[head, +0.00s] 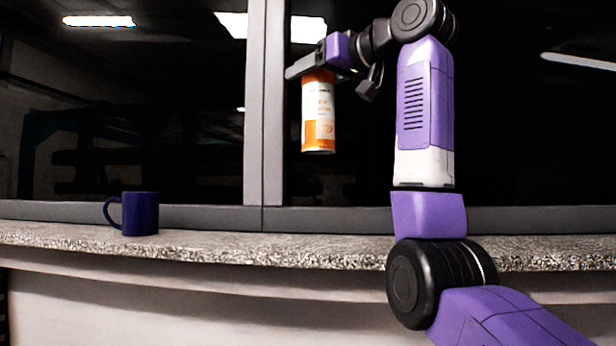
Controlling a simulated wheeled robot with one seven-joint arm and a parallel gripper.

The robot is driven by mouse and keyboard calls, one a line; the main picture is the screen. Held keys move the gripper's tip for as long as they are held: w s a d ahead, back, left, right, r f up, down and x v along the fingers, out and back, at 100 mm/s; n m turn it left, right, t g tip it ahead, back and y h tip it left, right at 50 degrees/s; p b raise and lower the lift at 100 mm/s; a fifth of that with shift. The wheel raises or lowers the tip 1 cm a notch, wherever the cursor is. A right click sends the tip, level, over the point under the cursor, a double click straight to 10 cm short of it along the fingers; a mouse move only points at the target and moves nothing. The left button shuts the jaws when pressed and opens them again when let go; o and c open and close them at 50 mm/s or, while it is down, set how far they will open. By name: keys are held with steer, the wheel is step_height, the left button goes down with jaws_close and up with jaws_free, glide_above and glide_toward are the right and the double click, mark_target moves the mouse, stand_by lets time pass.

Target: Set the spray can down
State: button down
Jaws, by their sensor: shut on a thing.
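The spray can (319,122) is white with orange bands at its top and bottom. It hangs upright in the air, well above the granite counter (290,248). My gripper (308,66) is shut on it near the top, reaching across from the right. The can's top end is hidden behind the gripper. Nothing touches the can's base.
A dark blue mug (140,214) stands on the counter at the left, its handle to the left. Behind the counter are dark windows with a grey upright post (264,110). The counter between the mug and my arm is clear.

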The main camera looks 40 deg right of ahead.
step_height(320, 180, down, 17)
steer(key=p, duration=0.2)
stand_by(0.4)
steer(key=shift+f, duration=0.1)
steer(key=shift+c, duration=2.1)
jaws_free()
steer(key=s+b, duration=0.4)
steer(key=s, duration=0.8)
steer(key=shift+a+b, duration=0.25)
steer(key=shift+b, duration=0.05)
